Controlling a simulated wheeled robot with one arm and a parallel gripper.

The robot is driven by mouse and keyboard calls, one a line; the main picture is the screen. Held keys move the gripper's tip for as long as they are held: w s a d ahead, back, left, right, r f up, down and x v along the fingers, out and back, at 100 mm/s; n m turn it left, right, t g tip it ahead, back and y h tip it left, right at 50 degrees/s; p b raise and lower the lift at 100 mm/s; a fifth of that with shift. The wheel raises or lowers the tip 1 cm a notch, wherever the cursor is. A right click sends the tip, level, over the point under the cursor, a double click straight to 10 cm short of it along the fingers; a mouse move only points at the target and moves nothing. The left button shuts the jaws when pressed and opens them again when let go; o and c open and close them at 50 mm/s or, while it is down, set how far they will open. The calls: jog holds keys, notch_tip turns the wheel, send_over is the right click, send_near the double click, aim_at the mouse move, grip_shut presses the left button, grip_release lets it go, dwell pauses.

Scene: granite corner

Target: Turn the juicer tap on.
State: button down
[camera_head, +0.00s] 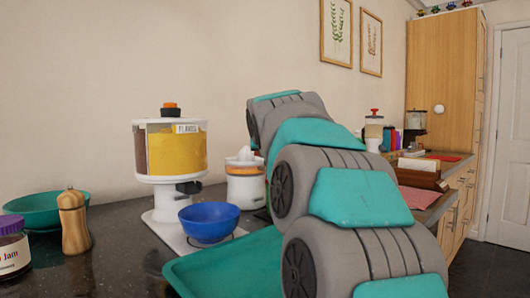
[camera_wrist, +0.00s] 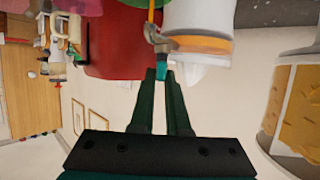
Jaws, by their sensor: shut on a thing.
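The juicer (camera_head: 245,183) is white with an orange band and stands on the counter behind the flakes dispenser, partly covered by my arm. In the wrist view, which is upside down, the juicer's white body (camera_wrist: 198,17) is at the top. Its metal tap (camera_wrist: 155,38) has a small teal handle (camera_wrist: 161,70). My gripper (camera_wrist: 162,74) is shut on that handle, with dark fingers on its sides. A thin orange line runs from the tap toward the picture's top edge; I cannot tell whether it is liquid. My gripper is hidden behind my arm in the head view.
A flakes dispenser (camera_head: 178,153) stands left of the juicer with a blue bowl (camera_head: 209,221) at its foot. A teal tray (camera_head: 218,277) lies in front. A pepper mill (camera_head: 73,221), a jam jar (camera_head: 12,250) and a green bowl (camera_head: 43,209) are at the left.

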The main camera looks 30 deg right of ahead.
jog(key=n+y, duration=0.1)
jog(key=y, duration=0.1)
jog(key=n+t+y, duration=0.1)
jog(key=n+y, duration=0.1)
jog(key=shift+d+r+n+t, duration=0.15)
jog(key=shift+d+n+t, duration=0.05)
jog(key=shift+n+t, duration=0.1)
jog(key=shift+s+d+n+y, duration=0.1)
jog(key=shift+d+n+y, duration=0.05)
jog(key=shift+n+y, duration=0.7)
jog(key=shift+d+n+y, duration=0.1)
jog(key=shift+n+y, duration=0.65)
jog(key=shift+y, duration=0.2)
jog(key=shift+n+y, duration=0.7)
jog(key=shift+y, duration=0.2)
jog(key=c, duration=0.9)
grip_release()
jog(key=shift+s+d, duration=0.1)
jog(key=v, duration=0.7)
jog(key=shift+s, duration=0.25)
jog(key=shift+s, duration=0.1)
